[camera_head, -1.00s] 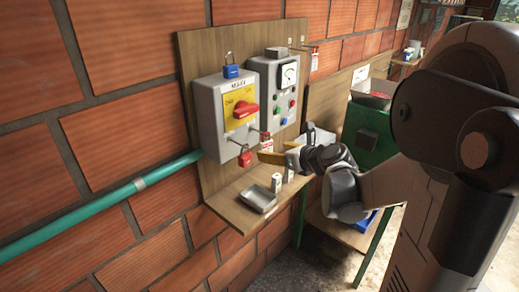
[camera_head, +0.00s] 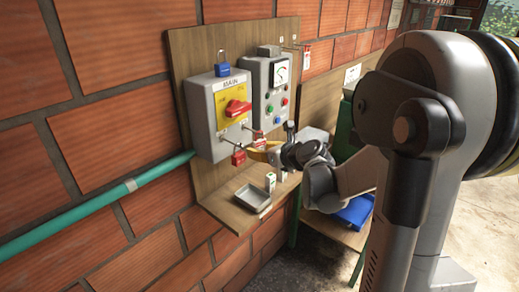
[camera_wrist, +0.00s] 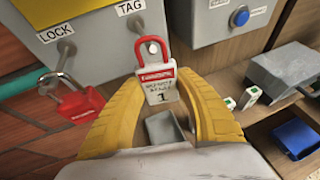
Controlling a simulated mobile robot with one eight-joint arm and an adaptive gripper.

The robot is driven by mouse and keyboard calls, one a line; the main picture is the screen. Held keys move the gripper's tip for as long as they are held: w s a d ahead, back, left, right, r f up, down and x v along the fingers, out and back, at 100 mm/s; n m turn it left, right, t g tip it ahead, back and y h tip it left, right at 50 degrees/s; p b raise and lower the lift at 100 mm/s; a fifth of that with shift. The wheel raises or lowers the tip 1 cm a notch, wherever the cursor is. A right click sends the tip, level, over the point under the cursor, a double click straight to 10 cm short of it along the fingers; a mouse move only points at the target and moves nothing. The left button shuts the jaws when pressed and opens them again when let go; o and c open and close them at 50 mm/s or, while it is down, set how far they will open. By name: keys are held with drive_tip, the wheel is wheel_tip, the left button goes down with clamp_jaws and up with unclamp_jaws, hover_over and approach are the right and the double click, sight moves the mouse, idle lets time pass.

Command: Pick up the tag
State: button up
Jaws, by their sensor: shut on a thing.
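The tag (camera_wrist: 160,90) is a white card with a red band, black writing and a red loop at its top. It hangs upright at the peg under the word TAG on the grey box; the peg's end shows inside the loop. My gripper (camera_wrist: 160,88) has its two yellow fingers shut on the card's sides, below the loop. In the head view my gripper (camera_head: 262,150) is just below the grey box marked MAIN (camera_head: 207,100), and the tag is mostly hidden by the fingers.
A red padlock (camera_wrist: 76,102) hangs at the LOCK peg, left of my fingers. Below is a wooden shelf (camera_head: 230,212) with a metal tray (camera_head: 252,197) and small white blocks (camera_wrist: 248,97). A blue bin (camera_wrist: 298,137) is at lower right. A second grey box (camera_head: 268,90) adjoins.

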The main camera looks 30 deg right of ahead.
drive_tip(key=shift+r, duration=0.1)
drive_tip(key=shift+r, duration=0.25)
drive_tip(key=s+d+p, duration=0.2)
drive_tip(key=s, duration=1.5)
drive_tip(key=w+a+f+n+y+b, duration=0.1)
drive_tip(key=w+a+f+b, duration=0.4)
drive_tip(key=a, duration=0.5)
drive_tip(key=w+a+f+n+y+b, duration=0.1)
drive_tip(key=w+a+f+b, duration=0.4)
drive_tip(key=a, duration=0.5)
drive_tip(key=shift+f+y+b, duration=0.35)
drive_tip(key=shift+f+y, duration=0.05)
drive_tip(key=shift+f, duration=0.2)
